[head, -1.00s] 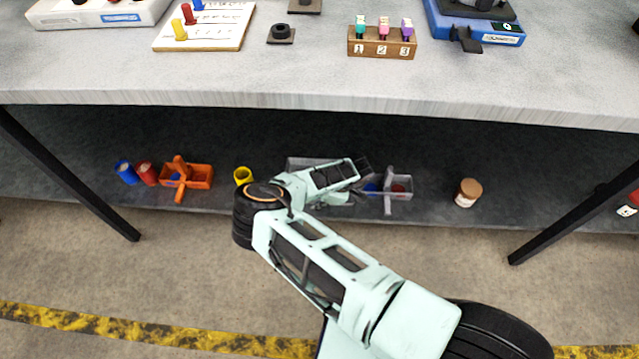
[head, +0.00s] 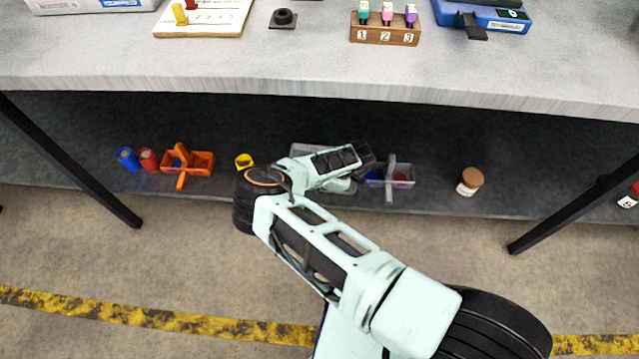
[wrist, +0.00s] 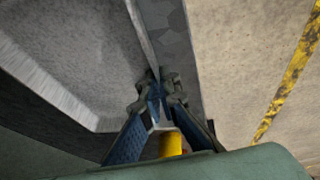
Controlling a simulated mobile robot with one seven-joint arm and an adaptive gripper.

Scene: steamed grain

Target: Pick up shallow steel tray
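The shallow steel tray (head: 302,149) lies on the lower shelf in the head view, mostly hidden behind my arm. In the wrist view the tray (wrist: 75,50) fills the upper left, with its grey floor and sloping wall showing. My gripper (wrist: 160,88) is at the tray's rim in the wrist view. Its two fingertips are close together, one on each side of the thin edge, and look shut on it. The fingertips cannot be made out in the head view.
A yellow cup (head: 244,161) stands left of the tray, near an orange caddy (head: 202,160). A grey caddy (head: 402,172) sits close on the right, then a brown-lidded jar (head: 469,181). The table top (head: 200,75) overhangs the shelf (head: 440,200).

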